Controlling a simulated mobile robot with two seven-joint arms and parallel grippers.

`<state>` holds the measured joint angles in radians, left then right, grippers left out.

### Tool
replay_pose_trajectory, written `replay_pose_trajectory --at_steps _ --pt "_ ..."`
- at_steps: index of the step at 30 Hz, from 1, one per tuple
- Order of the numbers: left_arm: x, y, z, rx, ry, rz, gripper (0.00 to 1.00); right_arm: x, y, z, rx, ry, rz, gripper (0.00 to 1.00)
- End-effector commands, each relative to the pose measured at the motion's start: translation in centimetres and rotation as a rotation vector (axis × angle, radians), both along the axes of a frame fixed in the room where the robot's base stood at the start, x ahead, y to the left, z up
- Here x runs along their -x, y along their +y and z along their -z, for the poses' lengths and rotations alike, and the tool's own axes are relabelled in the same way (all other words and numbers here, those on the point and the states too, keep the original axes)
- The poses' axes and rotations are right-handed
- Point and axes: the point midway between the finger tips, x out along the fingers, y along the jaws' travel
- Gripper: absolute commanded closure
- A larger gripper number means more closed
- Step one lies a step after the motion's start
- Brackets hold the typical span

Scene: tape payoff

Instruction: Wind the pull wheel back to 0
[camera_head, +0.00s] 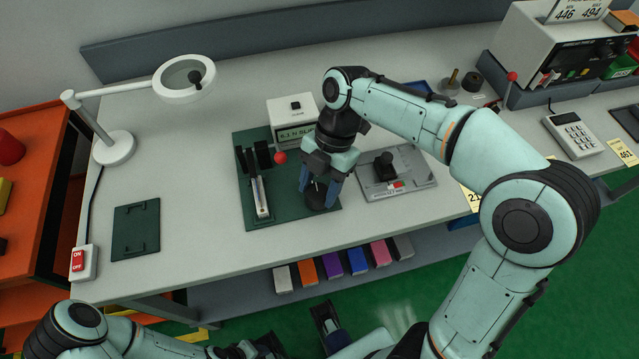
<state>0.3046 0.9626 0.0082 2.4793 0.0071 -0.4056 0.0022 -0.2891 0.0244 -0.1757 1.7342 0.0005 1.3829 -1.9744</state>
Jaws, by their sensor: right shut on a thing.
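The pull wheel (317,203) is a small dark round knob at the front right of a dark green base plate (285,222). My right gripper (319,187) points down over it, its blue fingers on either side, shut on it. The fingers hide part of the wheel, and no zero mark can be made out. A pale strip holder (261,196) and black upright parts stand on the plate's left. A white display box (292,116) behind reads about "6.1 N", partly hidden by my arm. My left gripper (327,321) seems to be low at the bottom edge, partly out of frame.
A red ball knob (280,157) is close left of my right wrist. A grey fixture (397,181) with a black block stands just right of the plate. A magnifier lamp (184,80), green mat (136,229) and switch (82,261) are at left. The bench between is clear.

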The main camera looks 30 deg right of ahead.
Motion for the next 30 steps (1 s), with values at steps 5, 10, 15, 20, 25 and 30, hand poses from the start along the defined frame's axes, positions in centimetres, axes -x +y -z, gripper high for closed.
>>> replay_pose_trajectory --at_steps 5,10,15,20,25,30 --pt "0.0 0.0 0.0 0.000 0.000 0.000 0.57 0.0 -0.1 0.2 0.005 0.003 -0.002 0.78" --pt "0.0 0.0 0.0 0.000 0.000 0.000 0.57 0.0 -0.1 0.2 0.005 0.002 -0.001 0.78" --pt "0.0 0.0 0.0 0.000 0.000 0.000 0.57 0.0 -0.1 0.1 0.003 0.002 0.000 0.23" --pt "0.0 0.0 0.0 0.000 0.000 0.000 0.57 0.0 -0.1 0.1 0.002 0.001 -0.001 0.23" --pt "0.0 0.0 -0.2 0.001 0.002 0.001 0.57 -0.2 -0.4 -0.9 0.001 -0.002 0.000 0.23" --pt "0.3 0.0 -0.8 0.002 0.012 0.003 0.57 -0.9 -1.5 -4.0 0.001 -0.004 0.001 0.23"
